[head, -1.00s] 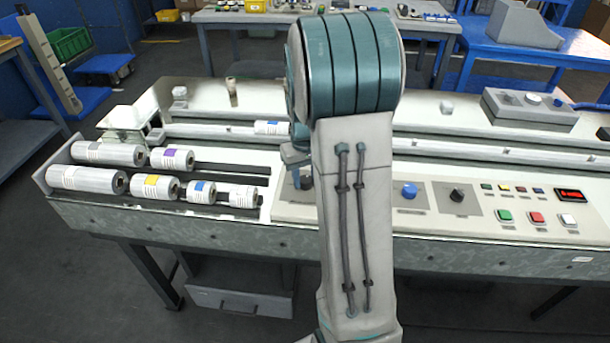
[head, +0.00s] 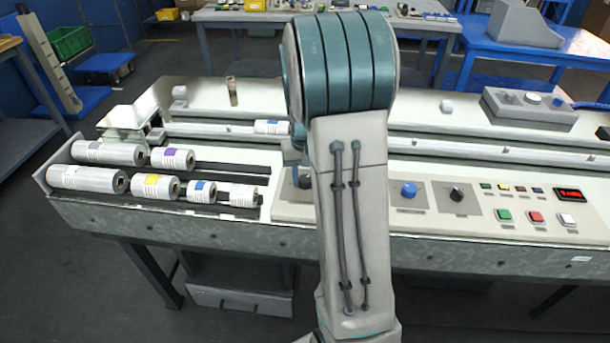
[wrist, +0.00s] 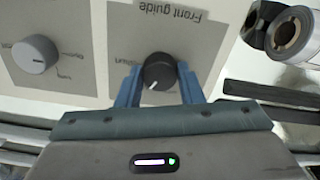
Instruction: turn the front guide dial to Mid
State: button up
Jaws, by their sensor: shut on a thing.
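The front guide dial (wrist: 159,72) is a round black knob with a white pointer line, on a grey panel printed "Front guide", upside down in the wrist view. The pointer aims down and slightly left in that view. A label left of the knob is partly covered by a finger and hard to read; no Mid mark is legible. My gripper (wrist: 160,84) has its blue fingers on both sides of the knob, shut on it. In the head view the dial (head: 304,181) is a small dark shape beside my arm, mostly hidden.
A grey dial (wrist: 35,54) is beside it in the wrist view. Labelled rolls (head: 88,178) lie in a rack left of my arm. A blue knob (head: 409,190), a black knob (head: 457,193) and coloured push buttons (head: 504,215) are to the right.

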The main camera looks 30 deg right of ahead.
jog(key=o, duration=1)
jog(key=shift+w, duration=0.1)
jog(key=shift+c, duration=0.2)
jog(key=shift+r, duration=0.1)
notch_tip(320, 180, up, 14)
jog(key=shift+p, duration=0.35)
jog(key=shift+a, duration=0.1)
jog(key=s+a+n+t+p, duration=0.1)
jog(key=s+a, duration=0.6)
jog(key=s, duration=0.2)
jog(key=s+a+n+t+p, duration=0.1)
jog(key=s+a+n+p, duration=0.1)
jog(key=s+a, duration=0.4)
jog(key=s, duration=0.4)
jog(key=shift+a+n+t, duration=0.3)
jog(key=shift+a+t, duration=0.1)
jog(key=shift+w, duration=0.1)
